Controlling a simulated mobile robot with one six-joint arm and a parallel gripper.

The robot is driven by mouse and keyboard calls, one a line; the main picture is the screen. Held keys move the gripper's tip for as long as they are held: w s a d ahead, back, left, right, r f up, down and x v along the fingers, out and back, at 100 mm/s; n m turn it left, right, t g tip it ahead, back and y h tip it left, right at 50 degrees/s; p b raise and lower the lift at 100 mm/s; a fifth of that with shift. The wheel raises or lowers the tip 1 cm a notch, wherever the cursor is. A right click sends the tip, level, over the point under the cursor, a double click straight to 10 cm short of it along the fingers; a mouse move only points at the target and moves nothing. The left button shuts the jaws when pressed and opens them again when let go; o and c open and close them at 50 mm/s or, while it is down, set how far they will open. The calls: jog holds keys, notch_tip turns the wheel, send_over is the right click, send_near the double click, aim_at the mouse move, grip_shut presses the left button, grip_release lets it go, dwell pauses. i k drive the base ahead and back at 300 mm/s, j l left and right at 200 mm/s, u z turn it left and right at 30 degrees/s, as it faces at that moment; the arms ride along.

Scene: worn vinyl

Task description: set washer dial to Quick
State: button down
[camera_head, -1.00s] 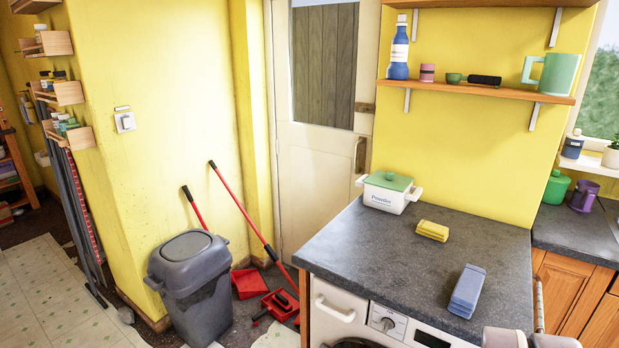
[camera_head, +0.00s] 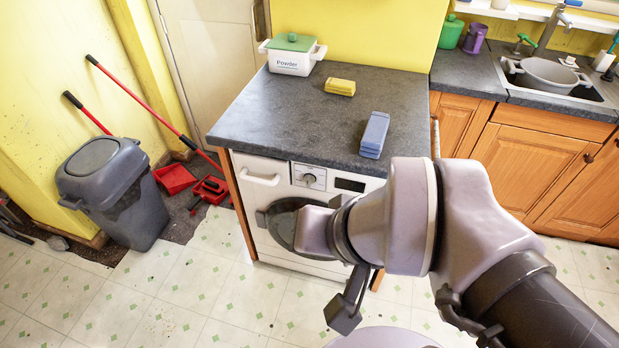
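The white washer (camera_head: 285,250) stands under a dark worktop, its front facing me. Its round dial (camera_head: 309,179) is on the control panel, between the drawer handle and the dark display (camera_head: 350,185). The dial's markings and pointer are too small to read. My arm reaches in from the lower right and covers part of the washer's round door (camera_head: 283,222). A dark part at the arm's end, which looks like my gripper (camera_head: 343,316), hangs below and to the right of the dial, apart from it in the picture. Its fingers cannot be made out clearly.
On the worktop (camera_head: 290,115) are a green-lidded powder box (camera_head: 292,54), a yellow sponge (camera_head: 340,86) and a blue block (camera_head: 375,134). A grey bin (camera_head: 113,195) and red-handled tools (camera_head: 140,100) stand left. The sink (camera_head: 545,75) is right. The tiled floor in front is clear.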

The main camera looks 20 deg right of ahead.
aim_at(310, 179)
jog(key=i+j+z, duration=0.25)
jog(key=j+z, duration=0.15)
jog(key=j, duration=0.3)
jog(key=i+j+z, duration=0.15)
jog(key=j+z, duration=0.25)
jog(key=j, duration=0.4)
jog(key=j+z, duration=0.4)
jog(key=j, duration=0.35)
